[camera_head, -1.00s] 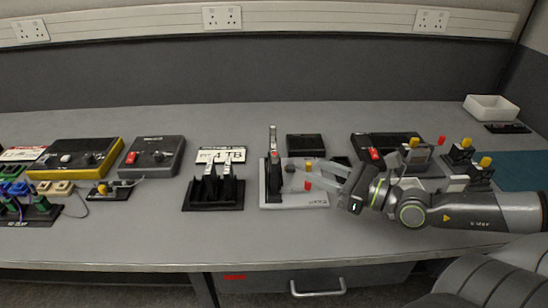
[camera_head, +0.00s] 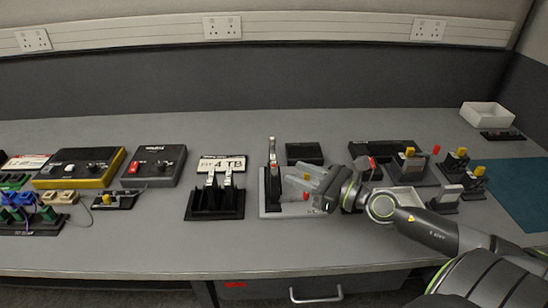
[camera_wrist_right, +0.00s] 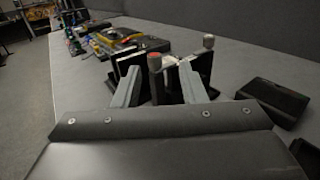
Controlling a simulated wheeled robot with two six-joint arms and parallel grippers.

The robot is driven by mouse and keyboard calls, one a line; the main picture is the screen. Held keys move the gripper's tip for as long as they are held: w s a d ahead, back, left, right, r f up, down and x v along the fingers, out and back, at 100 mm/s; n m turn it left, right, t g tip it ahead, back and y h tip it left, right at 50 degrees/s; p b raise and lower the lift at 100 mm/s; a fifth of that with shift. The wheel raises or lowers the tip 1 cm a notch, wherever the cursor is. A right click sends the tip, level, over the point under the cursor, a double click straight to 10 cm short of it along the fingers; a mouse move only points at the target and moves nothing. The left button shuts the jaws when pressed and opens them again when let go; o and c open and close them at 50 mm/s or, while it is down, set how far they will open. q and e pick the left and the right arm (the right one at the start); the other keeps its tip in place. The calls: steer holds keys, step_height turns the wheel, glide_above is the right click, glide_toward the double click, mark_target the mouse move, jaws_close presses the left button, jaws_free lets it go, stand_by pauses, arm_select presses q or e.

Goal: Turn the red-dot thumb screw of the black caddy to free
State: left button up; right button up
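The black caddy (camera_head: 273,185) stands upright on a light grey plate (camera_head: 275,212) in the middle of the bench, with a silver-topped piece rising from it. A red-topped part (camera_head: 306,197), apparently the red-dot thumb screw, shows at the plate's right side, partly covered by my right gripper. My right gripper (camera_head: 298,184) reaches in from the right over the plate. In the right wrist view its two grey fingers (camera_wrist_right: 159,72) are apart, with the red-topped post (camera_wrist_right: 154,62) between them; contact cannot be told. My left gripper is not in view.
A black multi-slot holder (camera_head: 215,203) with a 4 TB label (camera_head: 222,164) stands to the left. A flat black box (camera_head: 304,153) lies behind the plate. Several yellow-knobbed black units, including one (camera_head: 455,160), stand at the right. The front bench strip is clear.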

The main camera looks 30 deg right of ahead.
mark_target(274, 166)
steer(key=shift+a+p+x, duration=0.15)
steer(key=shift+p+x, duration=1.15)
steer(key=shift+x, duration=0.5)
steer(key=shift+a+p+x, duration=0.2)
steer(key=shift+p+x, duration=1.05)
steer(key=shift+x, duration=0.6)
steer(key=shift+s, duration=0.15)
